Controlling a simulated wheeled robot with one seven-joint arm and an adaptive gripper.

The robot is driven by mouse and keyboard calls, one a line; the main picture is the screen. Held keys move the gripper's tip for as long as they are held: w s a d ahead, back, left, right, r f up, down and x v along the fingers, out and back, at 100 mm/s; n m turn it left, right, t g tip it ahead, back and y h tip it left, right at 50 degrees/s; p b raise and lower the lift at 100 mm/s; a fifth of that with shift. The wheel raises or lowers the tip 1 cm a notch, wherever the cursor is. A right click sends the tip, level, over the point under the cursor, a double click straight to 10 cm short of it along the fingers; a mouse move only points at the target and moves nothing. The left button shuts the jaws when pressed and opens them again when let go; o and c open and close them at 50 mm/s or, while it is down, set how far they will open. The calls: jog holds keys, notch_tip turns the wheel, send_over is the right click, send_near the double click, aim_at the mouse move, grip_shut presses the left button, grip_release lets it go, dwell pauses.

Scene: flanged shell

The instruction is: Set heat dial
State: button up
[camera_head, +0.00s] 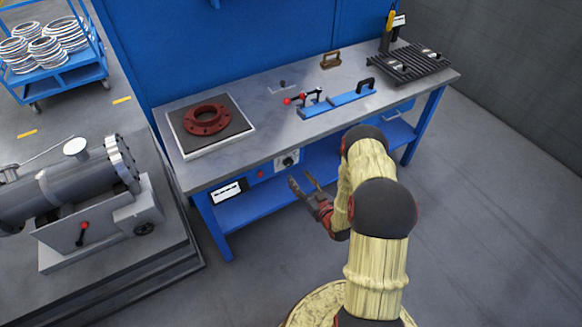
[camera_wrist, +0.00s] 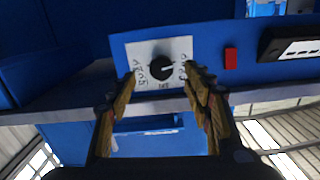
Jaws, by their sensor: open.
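The heat dial is a round black knob (camera_wrist: 161,68) on a white marked plate (camera_wrist: 138,50), on the blue front panel below the bench top. In the head view the dial (camera_head: 287,161) shows small, under the bench's front edge. My gripper (camera_wrist: 160,82) is open and empty. Its two fingers stand to the left and right of the dial in the wrist view, apart from the knob. In the head view my gripper (camera_head: 299,182) is just in front of and below the dial.
A red switch (camera_wrist: 231,59) and a black-framed display (camera_wrist: 290,44) sit right of the dial in the wrist view. On the bench (camera_head: 262,120) are a hot plate (camera_head: 187,143) with a red flange (camera_head: 207,119), a blue clamp fixture (camera_head: 340,102) and a dark rack (camera_head: 413,65).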

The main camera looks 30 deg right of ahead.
aim_at(289, 165)
jog(key=w, duration=0.3)
jog(key=w+b, duration=0.1)
jog(key=w, duration=0.3)
jog(key=shift+w+a+r+b, duration=0.15)
jog(key=shift+a+b, duration=0.05)
jog(key=shift+b, duration=0.1)
jog(key=shift+c, duration=1.1)
jog(key=c, duration=0.9)
